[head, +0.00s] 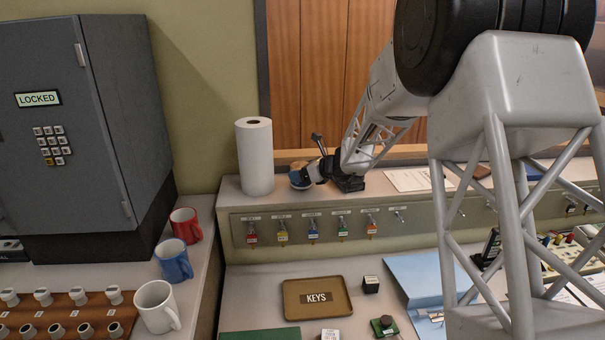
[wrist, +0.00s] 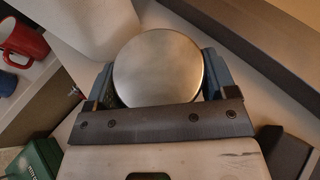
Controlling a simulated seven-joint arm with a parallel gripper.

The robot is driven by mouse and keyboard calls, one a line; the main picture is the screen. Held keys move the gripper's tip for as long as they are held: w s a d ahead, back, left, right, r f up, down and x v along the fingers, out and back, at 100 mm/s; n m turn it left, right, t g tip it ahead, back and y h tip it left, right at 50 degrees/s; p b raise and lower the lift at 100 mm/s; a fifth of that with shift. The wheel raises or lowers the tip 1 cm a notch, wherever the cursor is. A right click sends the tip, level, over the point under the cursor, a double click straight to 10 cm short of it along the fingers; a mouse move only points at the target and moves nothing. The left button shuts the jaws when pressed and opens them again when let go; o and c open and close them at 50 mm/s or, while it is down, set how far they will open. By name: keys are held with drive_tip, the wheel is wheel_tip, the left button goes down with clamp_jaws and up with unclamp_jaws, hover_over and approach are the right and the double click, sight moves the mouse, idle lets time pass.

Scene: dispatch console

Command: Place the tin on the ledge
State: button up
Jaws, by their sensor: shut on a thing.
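The tin (wrist: 158,68) is a round, metal-coloured thing seen end-on in the wrist view, between the two blue-grey fingers of my gripper (wrist: 157,80). My gripper is shut on it. In the head view my gripper (head: 308,174) is low at the ledge (head: 290,201), just right of a white paper roll. The tin is small there and partly covered by the fingers. I cannot tell whether its underside touches the ledge.
The paper roll (head: 255,157) stands upright on the ledge, close on the left. Colour-tagged keys (head: 312,228) hang along the ledge's front. A red mug (head: 186,225), blue mug (head: 174,260) and white mug (head: 157,307) stand lower left. A KEYS tray (head: 317,312) lies below.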

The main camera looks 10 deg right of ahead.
drive_tip(key=shift+f, duration=0.2)
drive_tip(key=shift+f, duration=0.15)
drive_tip(key=o, duration=1)
drive_tip(key=shift+c, duration=0.2)
drive_tip(key=shift+d+r, duration=0.1)
drive_tip(key=shift+r, duration=0.1)
drive_tip(key=shift+s+d+r, duration=0.25)
drive_tip(key=shift+s+d, duration=0.15)
drive_tip(key=v, duration=1)
drive_tip(key=shift+s+d, duration=0.2)
drive_tip(key=shift+d, duration=0.05)
drive_tip(key=shift+r, duration=0.1)
